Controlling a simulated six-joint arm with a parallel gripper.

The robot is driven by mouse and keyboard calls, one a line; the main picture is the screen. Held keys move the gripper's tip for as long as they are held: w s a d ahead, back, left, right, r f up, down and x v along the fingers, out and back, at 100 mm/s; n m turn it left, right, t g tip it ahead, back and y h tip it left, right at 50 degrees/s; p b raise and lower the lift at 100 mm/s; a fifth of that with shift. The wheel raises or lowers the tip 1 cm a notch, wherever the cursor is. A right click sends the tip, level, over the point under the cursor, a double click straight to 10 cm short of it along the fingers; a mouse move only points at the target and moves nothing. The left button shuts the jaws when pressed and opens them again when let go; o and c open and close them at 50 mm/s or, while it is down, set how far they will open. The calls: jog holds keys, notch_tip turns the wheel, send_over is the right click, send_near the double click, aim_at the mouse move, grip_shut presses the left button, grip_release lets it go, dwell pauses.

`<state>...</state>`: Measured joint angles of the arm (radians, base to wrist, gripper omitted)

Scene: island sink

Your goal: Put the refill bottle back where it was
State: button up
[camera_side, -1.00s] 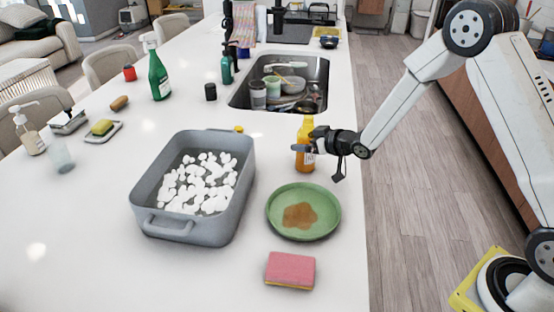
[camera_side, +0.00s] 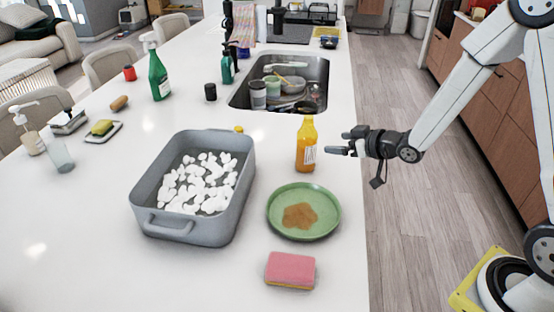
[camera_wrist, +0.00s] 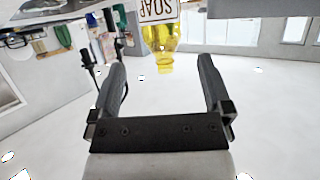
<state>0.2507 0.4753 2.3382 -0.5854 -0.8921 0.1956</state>
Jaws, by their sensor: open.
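The refill bottle is an orange-yellow bottle (camera_side: 306,146) with a white label, standing upright on the white counter behind the green plate. It also shows in the wrist view as a yellow bottle (camera_wrist: 161,38) with a "SOAP" label, beyond the fingertips. My gripper (camera_side: 338,142) is to the right of the bottle, at the counter's right edge, with a clear gap between them. In the wrist view the two fingers (camera_wrist: 162,72) are spread wide with nothing between them.
A green plate (camera_side: 323,198) with a brown stain, a pink sponge (camera_side: 290,270) and a grey tub (camera_side: 180,227) with white foam are in front. The sink (camera_side: 308,80) with dishes lies behind. A yellow cap (camera_side: 239,129) shows behind the tub. The left counter front is clear.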

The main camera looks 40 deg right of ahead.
jog(key=shift+s+r, duration=0.15)
jog(key=shift+s, duration=0.3)
dwell(0.5)
jog(key=s+a+m+g+h, duration=0.1)
jog(key=s+a+g, duration=0.1)
jog(key=s+g, duration=0.3)
jog(key=s+a+f+m+g+h, duration=0.1)
jog(key=s+g, duration=0.4)
jog(key=s, duration=0.6)
jog(key=shift+s+a+f+m+h, duration=0.25)
jog(key=shift+s+a+m+h, duration=0.1)
jog(key=shift+a+h, duration=0.15)
